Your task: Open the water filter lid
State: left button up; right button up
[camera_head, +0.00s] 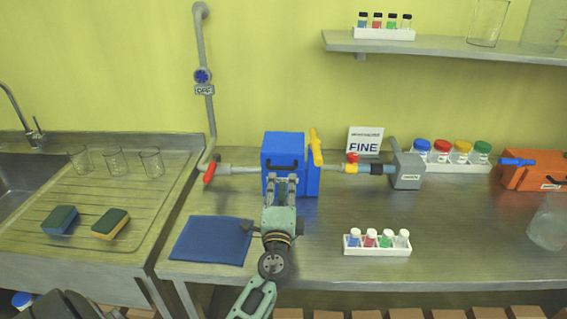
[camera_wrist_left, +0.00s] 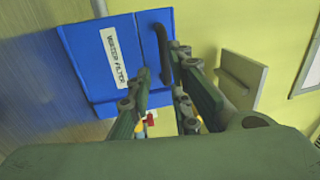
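The water filter is a blue box (camera_head: 283,149) on the metal counter in the head view, in line with the pipe. It also shows in the left wrist view (camera_wrist_left: 87,55), with a white "WATER FILTER" label. Its lid looks closed. A black curved handle (camera_wrist_left: 164,45) sits at the lid's edge. My left gripper (camera_head: 285,182) is in front of the box in the head view. In the wrist view its two fingers (camera_wrist_left: 161,68) are apart, with the handle near and between their tips; contact cannot be told.
A yellow lever (camera_head: 315,148) stands upright beside the box. A red valve handle (camera_head: 209,173) is at its left. A blue mat (camera_head: 211,240) and a white vial rack (camera_head: 377,251) lie on the counter. The sink side holds several beakers and sponges.

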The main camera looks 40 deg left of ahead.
aim_at(283, 169)
pick_arm(q)
jog(key=x, duration=0.2)
jog(key=p+x, duration=0.1)
jog(key=x, duration=0.2)
jog(key=shift+w+a+r, duration=0.2)
jog(key=shift+r, duration=0.15)
jog(key=shift+w+a, duration=0.2)
jog(key=shift+r, duration=0.15)
grip_shut()
pick_arm(e)
jog(key=shift+s+r, duration=0.75)
jog(key=shift+s, duration=0.3)
jog(key=shift+d, duration=0.15)
